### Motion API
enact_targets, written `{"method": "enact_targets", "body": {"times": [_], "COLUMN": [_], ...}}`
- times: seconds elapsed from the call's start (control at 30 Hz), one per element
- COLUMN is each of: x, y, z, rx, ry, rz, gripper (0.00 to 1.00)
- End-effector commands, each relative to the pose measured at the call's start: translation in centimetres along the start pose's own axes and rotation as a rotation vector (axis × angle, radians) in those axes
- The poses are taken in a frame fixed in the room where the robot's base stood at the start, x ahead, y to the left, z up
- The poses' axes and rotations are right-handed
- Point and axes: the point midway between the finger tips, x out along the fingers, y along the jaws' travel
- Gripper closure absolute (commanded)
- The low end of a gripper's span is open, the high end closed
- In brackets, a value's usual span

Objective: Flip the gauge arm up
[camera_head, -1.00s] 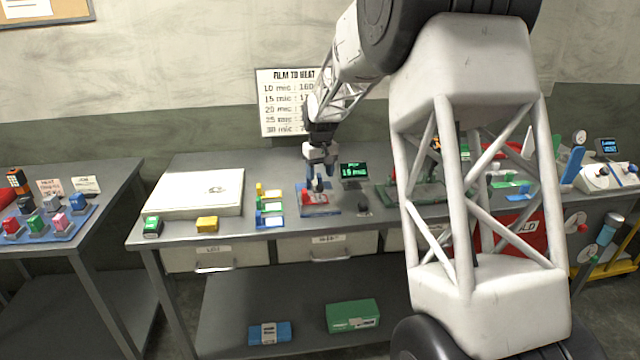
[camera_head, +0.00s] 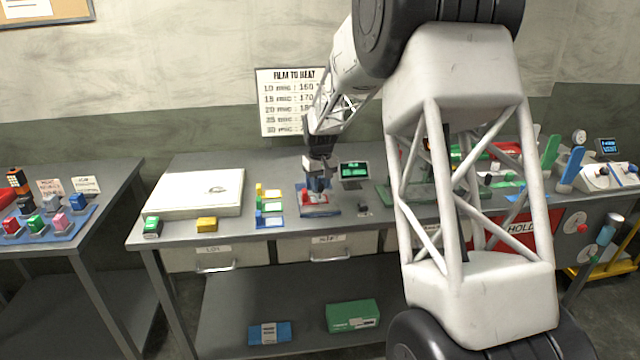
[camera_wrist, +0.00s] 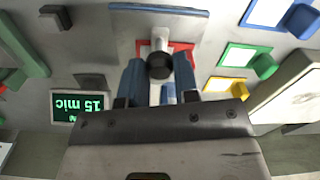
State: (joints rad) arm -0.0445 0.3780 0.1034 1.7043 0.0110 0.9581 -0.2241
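The gauge has a blue base (camera_head: 333,211) with a red part (camera_head: 314,200) on it, on the middle of the bench. Its small screen (camera_head: 354,170) stands behind it to the right; the screen (camera_wrist: 79,106) reads "15 mic", upside down in the wrist view. A round black knob (camera_wrist: 159,66) on a grey bar shows over the gauge in the wrist view. My gripper (camera_head: 317,190) is low over the gauge, pointing down. In the wrist view its blue fingers (camera_wrist: 159,77) are apart, one on each side of the knob. Whether they touch it is unclear.
Yellow, green and blue film samples (camera_head: 268,207) lie left of the gauge. A small dark block (camera_head: 363,208) sits right of it. A large white pad (camera_head: 197,193) lies farther left. My arm hides part of the right bench. A red "HOLD" panel (camera_head: 520,228) is at right.

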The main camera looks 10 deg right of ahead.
Motion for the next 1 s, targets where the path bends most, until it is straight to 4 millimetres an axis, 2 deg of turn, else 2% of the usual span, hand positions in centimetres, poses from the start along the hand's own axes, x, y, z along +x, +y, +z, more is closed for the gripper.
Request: {"method": "enact_targets", "body": {"times": [0.03, 0.1, 0.57, 1.0], "x": [0.0, 0.0, -0.5, -2.9], "y": [0.0, 0.0, 0.1, 0.4], "z": [0.0, 0.0, -0.2, -1.7], "rx": [0.0, 0.0, 0.0, 0.002], "ry": [0.0, 0.0, -0.029, -0.19], "rz": [0.0, 0.0, -0.008, -0.051], "gripper": [0.9, 1.0, 1.0, 1.0]}}
